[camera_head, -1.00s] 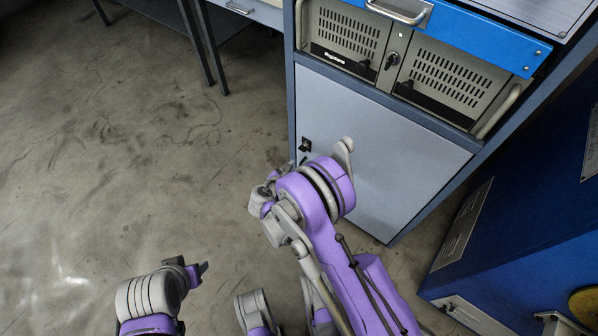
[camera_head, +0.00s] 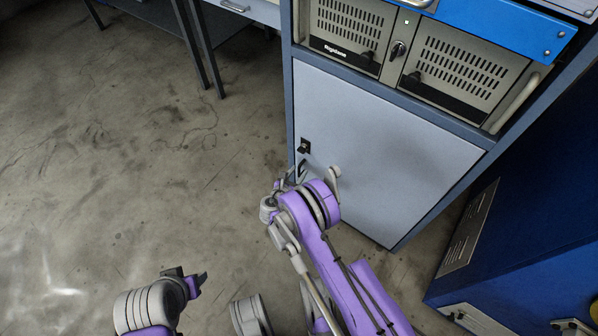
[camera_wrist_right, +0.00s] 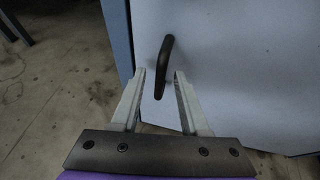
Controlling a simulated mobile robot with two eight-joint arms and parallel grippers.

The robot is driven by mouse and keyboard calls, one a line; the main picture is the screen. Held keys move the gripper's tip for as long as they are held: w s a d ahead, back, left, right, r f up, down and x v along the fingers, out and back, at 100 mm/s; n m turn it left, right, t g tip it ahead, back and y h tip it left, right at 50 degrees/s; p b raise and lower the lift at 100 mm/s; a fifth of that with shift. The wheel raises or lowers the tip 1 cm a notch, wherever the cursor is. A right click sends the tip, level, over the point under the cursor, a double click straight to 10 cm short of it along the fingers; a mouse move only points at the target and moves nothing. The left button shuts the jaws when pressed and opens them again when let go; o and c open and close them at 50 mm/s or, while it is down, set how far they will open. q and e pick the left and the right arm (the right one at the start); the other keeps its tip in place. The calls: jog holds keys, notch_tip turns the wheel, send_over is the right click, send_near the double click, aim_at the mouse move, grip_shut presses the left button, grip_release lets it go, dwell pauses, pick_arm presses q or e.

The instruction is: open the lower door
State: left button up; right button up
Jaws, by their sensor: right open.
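The lower door (camera_head: 380,150) is a plain light grey panel on the blue-framed cabinet, and it looks shut. Its dark handle (camera_head: 304,146) is near the door's upper left edge. In the right wrist view the handle (camera_wrist_right: 163,65) is a slim, slightly tilted black bar. My right gripper (camera_wrist_right: 159,76) is open, with the handle showing between its two fingertips; I cannot tell whether they touch it. In the head view the right gripper (camera_head: 300,170) is just below the handle, partly hidden by my wrist. My left gripper (camera_head: 192,279) is low on the left, away from the cabinet.
Above the door are vented grey units (camera_head: 455,70) and a blue drawer (camera_head: 490,28). A dark blue cabinet (camera_head: 530,220) stands close on the right. A table with dark legs (camera_head: 205,50) is at the back left. The floor left of the door is clear.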

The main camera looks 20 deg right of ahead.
jog(key=shift+w+d+f, duration=0.25)
jog(key=shift+w+d, duration=0.15)
jog(key=shift+w, duration=0.05)
grip_shut()
dwell(1.2)
